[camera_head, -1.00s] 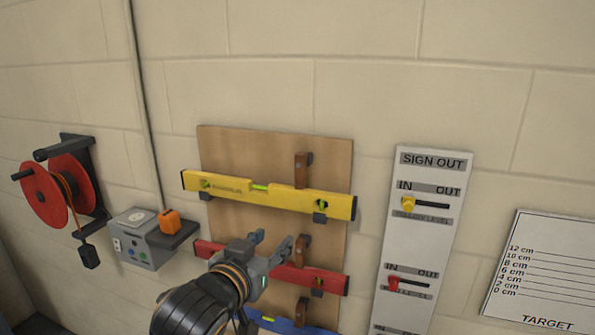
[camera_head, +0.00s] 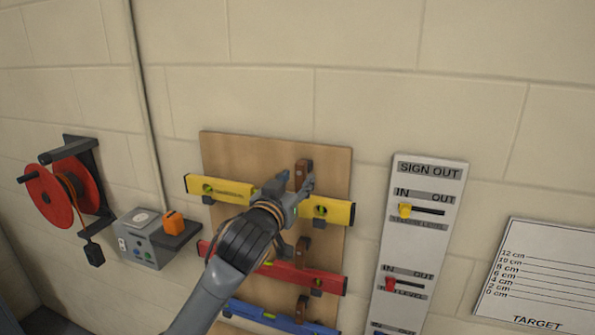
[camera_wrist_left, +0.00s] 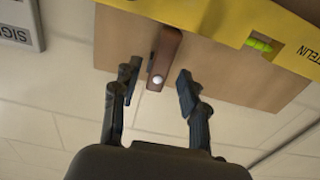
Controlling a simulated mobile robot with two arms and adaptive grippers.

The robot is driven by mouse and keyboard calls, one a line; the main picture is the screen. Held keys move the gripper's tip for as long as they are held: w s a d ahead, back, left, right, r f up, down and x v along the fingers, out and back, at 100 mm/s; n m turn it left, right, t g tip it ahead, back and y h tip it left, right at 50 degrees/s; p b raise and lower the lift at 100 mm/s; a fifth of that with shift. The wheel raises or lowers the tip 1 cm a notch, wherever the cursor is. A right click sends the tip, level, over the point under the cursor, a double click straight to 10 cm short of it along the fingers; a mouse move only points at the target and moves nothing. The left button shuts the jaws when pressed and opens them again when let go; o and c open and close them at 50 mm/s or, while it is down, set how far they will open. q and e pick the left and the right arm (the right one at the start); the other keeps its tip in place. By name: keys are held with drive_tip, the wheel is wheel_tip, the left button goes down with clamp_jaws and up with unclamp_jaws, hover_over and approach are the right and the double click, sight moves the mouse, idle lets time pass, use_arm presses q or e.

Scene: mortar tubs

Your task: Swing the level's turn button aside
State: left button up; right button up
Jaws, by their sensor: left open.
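The yellow level (camera_head: 228,188) hangs across the top of the plywood board (camera_head: 250,150). Its wooden turn button (camera_head: 303,166) stands upright above the level's right half. My left gripper (camera_head: 297,183) is at this button, open, its arm covering the middle of the yellow level. In the left wrist view, the brown turn button (camera_wrist_left: 165,52) with its bright round screw head lies between the two spread fingers (camera_wrist_left: 158,86). The left finger looks closer to it than the right one; I cannot tell whether either touches. The yellow level (camera_wrist_left: 215,20) runs along the top there.
Below hang a red level (camera_head: 310,280) and a blue level (camera_head: 255,314), each with a turn button. A sign-out panel (camera_head: 430,220) is to the right. A grey box (camera_head: 140,240), an orange block (camera_head: 173,222) and a red reel (camera_head: 60,195) are to the left.

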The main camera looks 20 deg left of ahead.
use_arm(q)
drive_tip(key=shift+w+f, duration=0.1)
drive_tip(key=shift+w, duration=0.65)
clamp_jaws()
